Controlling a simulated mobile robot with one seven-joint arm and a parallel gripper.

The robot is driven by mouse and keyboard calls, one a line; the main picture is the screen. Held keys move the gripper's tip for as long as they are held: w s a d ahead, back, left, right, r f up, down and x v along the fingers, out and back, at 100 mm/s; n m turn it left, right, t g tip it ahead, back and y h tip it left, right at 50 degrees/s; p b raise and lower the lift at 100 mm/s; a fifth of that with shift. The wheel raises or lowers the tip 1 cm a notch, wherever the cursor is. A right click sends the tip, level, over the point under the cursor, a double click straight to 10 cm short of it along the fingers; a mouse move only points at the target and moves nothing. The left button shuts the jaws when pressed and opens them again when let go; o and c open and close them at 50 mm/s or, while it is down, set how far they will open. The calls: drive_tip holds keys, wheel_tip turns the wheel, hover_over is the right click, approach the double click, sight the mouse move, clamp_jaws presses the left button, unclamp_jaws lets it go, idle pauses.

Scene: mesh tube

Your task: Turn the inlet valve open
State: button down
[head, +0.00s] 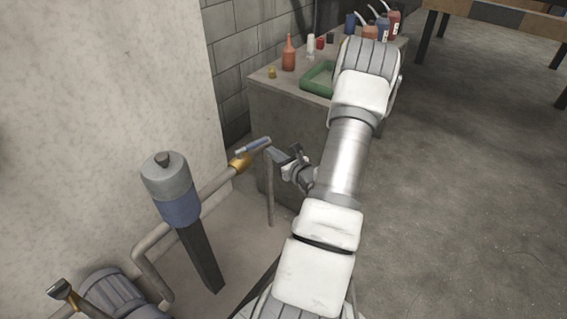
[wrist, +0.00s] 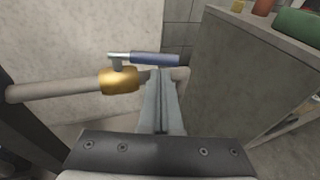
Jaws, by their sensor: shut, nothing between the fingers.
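The inlet valve has a brass body (head: 240,162) on a grey horizontal pipe, with a lever whose blue grip (head: 253,145) lies roughly along the pipe, pointing right. In the wrist view the brass body (wrist: 119,80) is left of centre and the blue grip (wrist: 155,58) extends right from its metal stem. My gripper (head: 275,155) is just right of and below the lever. In the wrist view my gripper's fingers (wrist: 160,75) are together and empty, their tips just below the blue grip. I cannot tell whether they touch it.
A concrete bench (head: 285,115) with bottles and a green tray (head: 318,77) stands behind and to the right. A grey-and-blue cylinder (head: 172,190) on a dark post stands left of the valve. A plain wall (head: 100,90) lies behind the pipe. Open floor (head: 450,200) is at right.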

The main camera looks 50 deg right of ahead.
sight(263, 140)
drive_tip(key=b+x, duration=0.1)
drive_tip(key=x, duration=0.3)
drive_tip(key=shift+w, duration=0.2)
drive_tip(key=shift+w, duration=0.1)
drive_tip(key=shift+w+d+n+y, duration=0.5)
drive_tip(key=shift+w+d+y, duration=0.2)
drive_tip(key=shift+w, duration=0.2)
drive_tip(key=shift+s+d+r, duration=0.1)
drive_tip(key=shift+s+r, duration=0.05)
drive_tip(key=shift+s, duration=0.65)
drive_tip(key=d+p+v, duration=0.1)
drive_tip(key=p+v, duration=0.1)
drive_tip(key=v, duration=1)
drive_tip(key=shift+s+d+p, duration=0.25)
drive_tip(key=shift+d+p, duration=0.15)
drive_tip(key=shift+d, duration=0.25)
